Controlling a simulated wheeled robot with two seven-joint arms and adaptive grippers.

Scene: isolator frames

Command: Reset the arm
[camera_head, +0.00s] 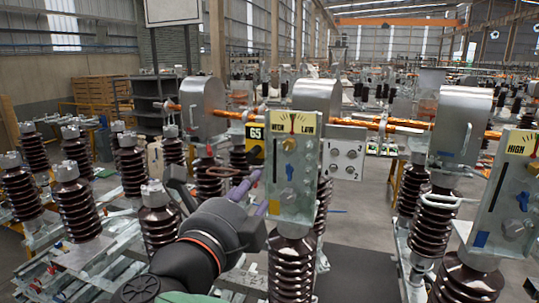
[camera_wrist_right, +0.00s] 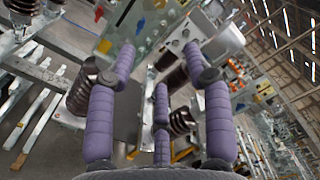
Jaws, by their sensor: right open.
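My right gripper (camera_head: 257,194) is in front of the left side of the middle control panel (camera_head: 291,205). Its purple fingers are spread and empty in the right wrist view (camera_wrist_right: 159,62). I cannot tell from the head view whether the fingers touch the panel. My dark right arm and wrist cover part of the insulators behind. My left gripper is not in view.
Brown ribbed insulators (camera_head: 292,268) stand below the panel and in rows at left (camera_head: 76,212). A second HIGH/LOW panel (camera_head: 507,190) stands at right. Metal housings on an orange bar (camera_head: 385,124) run behind. Grey floor (camera_head: 365,235) shows between the panels.

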